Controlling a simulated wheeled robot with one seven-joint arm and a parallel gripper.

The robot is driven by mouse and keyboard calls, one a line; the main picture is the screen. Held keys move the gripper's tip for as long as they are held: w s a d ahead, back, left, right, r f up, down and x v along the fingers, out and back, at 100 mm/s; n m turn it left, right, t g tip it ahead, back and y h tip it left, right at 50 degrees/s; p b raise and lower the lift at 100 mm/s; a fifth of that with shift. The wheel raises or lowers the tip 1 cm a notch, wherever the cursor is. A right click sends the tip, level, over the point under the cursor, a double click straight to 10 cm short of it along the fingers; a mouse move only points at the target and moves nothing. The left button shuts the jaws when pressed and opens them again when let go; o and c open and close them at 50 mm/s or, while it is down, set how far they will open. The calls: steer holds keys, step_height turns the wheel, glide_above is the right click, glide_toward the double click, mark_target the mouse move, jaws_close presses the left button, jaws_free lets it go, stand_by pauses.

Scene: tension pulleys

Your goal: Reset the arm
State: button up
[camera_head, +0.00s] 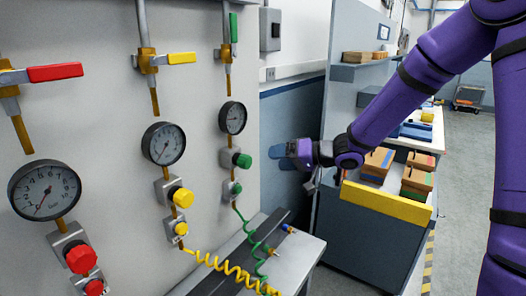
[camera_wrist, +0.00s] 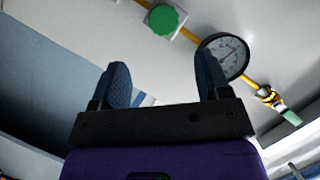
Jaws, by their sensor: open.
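My purple arm reaches in from the right in the head view. My gripper (camera_head: 287,157) has blue fingers and hangs in the air to the right of the green knob (camera_head: 242,160) on the panel. In the wrist view my gripper (camera_wrist: 160,86) shows its two blue fingers spread apart with nothing between them. A green knob (camera_wrist: 165,19) and a round gauge (camera_wrist: 238,53) show beyond the fingers, apart from them as far as I can tell.
The panel (camera_head: 100,118) carries gauges and red, yellow and green valves. Coiled yellow (camera_head: 222,268) and green (camera_head: 249,232) hoses reach a narrow bench (camera_head: 297,262). A dark cart (camera_head: 365,232) with boxes (camera_head: 417,178) stands right. Grey floor is clear at far right.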

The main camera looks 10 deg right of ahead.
steer(key=s+d+r+m+t+h, duration=0.2)
steer(key=s+d+r+t+h, duration=0.1)
steer(key=s+d+r+h, duration=0.75)
steer(key=s+d+r+g+h, duration=0.1)
steer(key=s+g, duration=0.1)
steer(key=s, duration=0.9)
steer(key=s+d+r+g+h, duration=0.1)
steer(key=s+d+g, duration=0.1)
steer(key=s, duration=1)
steer(key=shift+s+d+r+g, duration=0.15)
steer(key=shift+r+g, duration=0.1)
steer(key=shift+g, duration=0.25)
steer(key=shift+h, duration=0.25)
